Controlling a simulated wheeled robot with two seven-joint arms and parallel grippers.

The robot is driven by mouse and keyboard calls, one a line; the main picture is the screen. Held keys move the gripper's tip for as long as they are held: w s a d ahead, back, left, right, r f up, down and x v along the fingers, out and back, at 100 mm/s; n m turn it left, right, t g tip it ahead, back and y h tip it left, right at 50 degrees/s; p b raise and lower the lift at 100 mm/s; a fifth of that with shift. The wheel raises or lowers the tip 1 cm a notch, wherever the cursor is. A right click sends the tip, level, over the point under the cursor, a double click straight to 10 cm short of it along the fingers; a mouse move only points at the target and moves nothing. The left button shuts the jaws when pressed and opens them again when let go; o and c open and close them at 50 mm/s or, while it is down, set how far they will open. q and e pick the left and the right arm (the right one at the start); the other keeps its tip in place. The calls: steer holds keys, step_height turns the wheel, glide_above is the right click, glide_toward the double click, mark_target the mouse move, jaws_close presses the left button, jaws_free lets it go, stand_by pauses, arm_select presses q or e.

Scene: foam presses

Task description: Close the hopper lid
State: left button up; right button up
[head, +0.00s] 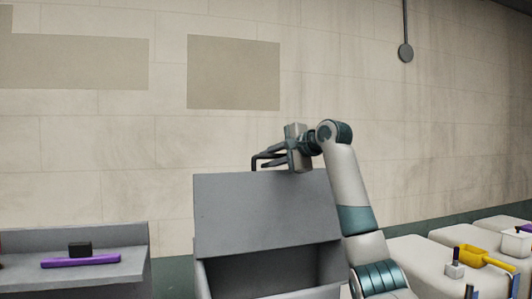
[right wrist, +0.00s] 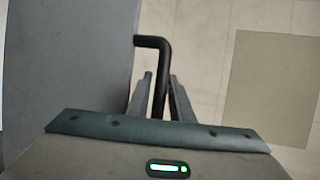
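The grey hopper (head: 262,280) stands in the middle of the head view, its front opening showing below the raised grey lid (head: 262,217). The lid's large face is tilted up, and it also fills the left of the right wrist view (right wrist: 65,60). My right gripper (head: 268,159) is at the lid's top edge. In the right wrist view its two fingers (right wrist: 161,85) lie close on both sides of the black bar handle (right wrist: 152,41), which runs down between them. The gripper looks shut on the handle. My left gripper is not in view.
A grey bench (head: 125,285) at the left carries a purple bar (head: 80,260) and a black block (head: 80,248). At the right stand white blocks (head: 405,256) with a yellow scoop (head: 480,257). A plain wall stands behind.

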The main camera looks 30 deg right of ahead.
steer(key=shift+x, duration=0.8)
jaws_close()
steer(key=shift+s, duration=0.1)
